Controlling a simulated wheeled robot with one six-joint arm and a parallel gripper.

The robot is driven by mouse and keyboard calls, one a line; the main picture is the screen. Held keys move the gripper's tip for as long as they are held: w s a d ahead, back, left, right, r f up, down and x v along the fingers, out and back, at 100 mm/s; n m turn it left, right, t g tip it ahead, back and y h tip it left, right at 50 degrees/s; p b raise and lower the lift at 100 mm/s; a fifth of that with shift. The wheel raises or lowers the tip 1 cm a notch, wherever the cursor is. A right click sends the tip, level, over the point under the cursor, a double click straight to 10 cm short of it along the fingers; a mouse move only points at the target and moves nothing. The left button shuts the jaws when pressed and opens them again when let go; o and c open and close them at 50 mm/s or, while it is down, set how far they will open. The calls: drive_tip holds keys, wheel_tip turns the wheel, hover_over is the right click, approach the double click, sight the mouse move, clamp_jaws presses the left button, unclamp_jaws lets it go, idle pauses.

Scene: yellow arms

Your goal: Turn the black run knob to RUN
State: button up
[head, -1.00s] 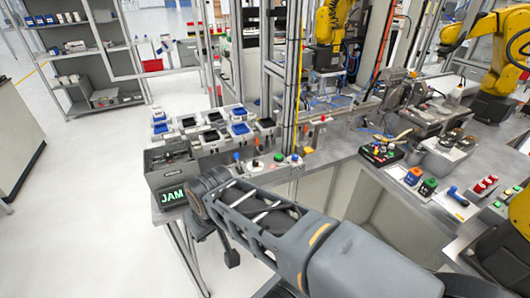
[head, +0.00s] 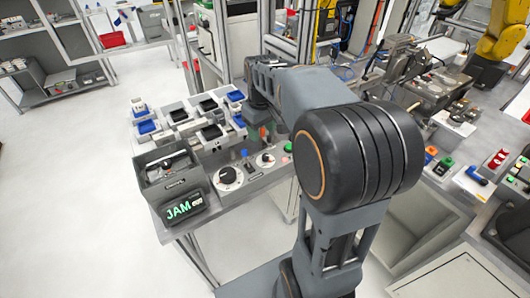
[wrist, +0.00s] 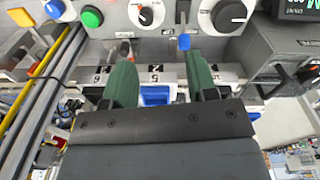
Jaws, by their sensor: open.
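Two black knobs on white dials sit on a grey panel: a larger knob (head: 228,175) beside the JAM display and a smaller knob (head: 265,158) to its right. In the wrist view the larger knob (wrist: 229,15) is at upper right and the smaller knob (wrist: 147,15) at top centre. I cannot read which is marked RUN. My gripper (wrist: 158,60) is open, its two green fingers apart with nothing held. The fingertips show below the knobs in the wrist view, apart from both.
A green button (wrist: 92,17), an orange button (wrist: 21,17) and a blue-tipped switch (wrist: 184,42) share the panel. Trays with blue and black parts (head: 208,120) lie behind. Open floor is at left.

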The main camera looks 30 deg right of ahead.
sight(265, 155)
drive_tip(key=shift+g, duration=0.3)
drive_tip(key=w+f, duration=0.1)
drive_tip(key=f, duration=0.3)
drive_tip(key=d+f, duration=0.1)
drive_tip(key=f, duration=0.4)
drive_tip(key=w+d+f, duration=0.1)
drive_tip(key=f, duration=0.4)
drive_tip(key=shift+w+d+f, duration=0.1)
drive_tip(key=shift+w+d, duration=0.1)
drive_tip(key=shift+w, duration=0.1)
drive_tip(key=c, duration=0.9)
drive_tip(key=shift+c, duration=0.2)
